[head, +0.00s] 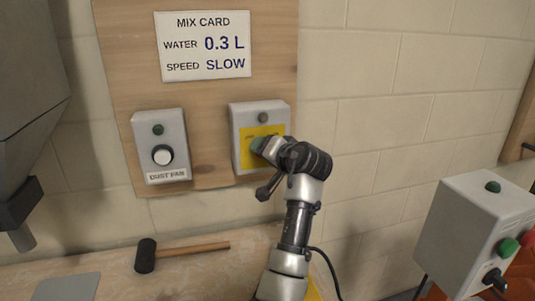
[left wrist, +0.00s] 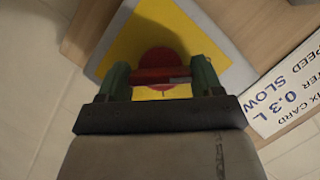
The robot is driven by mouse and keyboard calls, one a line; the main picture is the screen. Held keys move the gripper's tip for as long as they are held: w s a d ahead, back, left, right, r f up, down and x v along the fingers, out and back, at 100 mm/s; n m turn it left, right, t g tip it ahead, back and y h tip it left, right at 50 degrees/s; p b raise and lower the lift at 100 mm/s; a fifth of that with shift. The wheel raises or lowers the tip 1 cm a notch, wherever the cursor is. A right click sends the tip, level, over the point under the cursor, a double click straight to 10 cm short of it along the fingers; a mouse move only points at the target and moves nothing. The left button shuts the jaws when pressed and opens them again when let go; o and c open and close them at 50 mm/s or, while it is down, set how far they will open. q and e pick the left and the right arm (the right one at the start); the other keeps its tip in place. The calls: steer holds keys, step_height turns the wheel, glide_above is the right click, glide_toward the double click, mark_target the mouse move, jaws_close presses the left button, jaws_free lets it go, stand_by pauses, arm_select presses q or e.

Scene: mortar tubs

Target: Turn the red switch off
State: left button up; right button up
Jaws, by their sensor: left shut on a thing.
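The red switch (left wrist: 160,57) sits on a yellow plate (left wrist: 137,38) on a grey box. In the left wrist view its red bar lies between the two green fingertips of my left gripper (left wrist: 161,80), which is shut on it. In the head view the grey switch box (head: 241,113) with its yellow plate (head: 276,130) is on the wooden board, and my left gripper (head: 258,146) is at its front. There the gripper and wrist hide the red switch. A dull grey lamp (head: 262,117) is above the plate. My right gripper is in neither view.
Left of the switch box is a grey box labelled dust fan (head: 141,129) with a white knob. A mix card (head: 205,45) hangs above. A mallet (head: 146,256) lies on the bench below. A control box (head: 454,231) with coloured buttons stands at the right.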

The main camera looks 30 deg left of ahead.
arm_select(q)
steer(key=shift+f, duration=0.2)
stand_by(0.3)
steer(key=o, duration=0.9)
steer(key=shift+r, duration=0.1)
steer(key=shift+o, duration=0.2)
steer(key=shift+r, duration=0.1)
